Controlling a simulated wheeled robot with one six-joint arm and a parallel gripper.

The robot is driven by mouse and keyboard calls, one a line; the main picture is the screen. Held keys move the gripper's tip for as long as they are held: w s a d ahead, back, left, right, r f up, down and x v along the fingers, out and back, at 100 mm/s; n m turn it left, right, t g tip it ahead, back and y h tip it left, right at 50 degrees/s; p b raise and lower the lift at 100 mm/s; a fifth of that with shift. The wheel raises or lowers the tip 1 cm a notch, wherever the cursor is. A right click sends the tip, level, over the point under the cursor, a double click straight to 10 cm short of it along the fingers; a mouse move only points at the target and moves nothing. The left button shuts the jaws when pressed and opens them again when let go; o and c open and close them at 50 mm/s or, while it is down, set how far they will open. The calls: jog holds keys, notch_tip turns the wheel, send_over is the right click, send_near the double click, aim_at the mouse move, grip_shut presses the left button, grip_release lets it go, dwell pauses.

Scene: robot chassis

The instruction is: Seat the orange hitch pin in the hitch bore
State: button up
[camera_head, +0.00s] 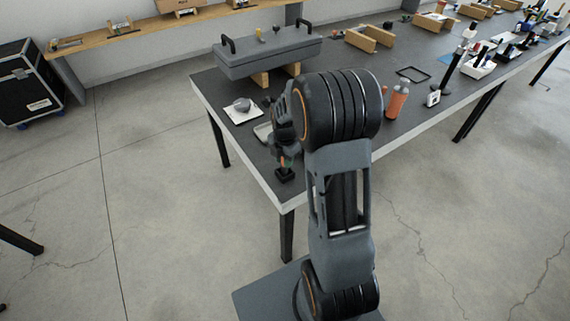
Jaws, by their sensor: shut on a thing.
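My gripper (284,160) is low over the near left corner of the table, small and partly hidden by my arm. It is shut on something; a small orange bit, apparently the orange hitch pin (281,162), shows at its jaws. A small black block (285,175) is right below, by the table edge; I cannot tell whether they touch. The grey robot chassis (262,53), a long box with two black handles, rests on wooden blocks behind. I cannot make out the hitch bore.
A white tray with a grey part (242,109) lies left of my gripper. An orange bottle-like thing (397,99) stands right of my arm. A black frame (412,74), wooden stands (369,37) and white bins of tools (477,68) lie farther along the dark table (345,60).

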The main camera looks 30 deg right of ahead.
grip_shut()
jog(key=shift+r, duration=0.1)
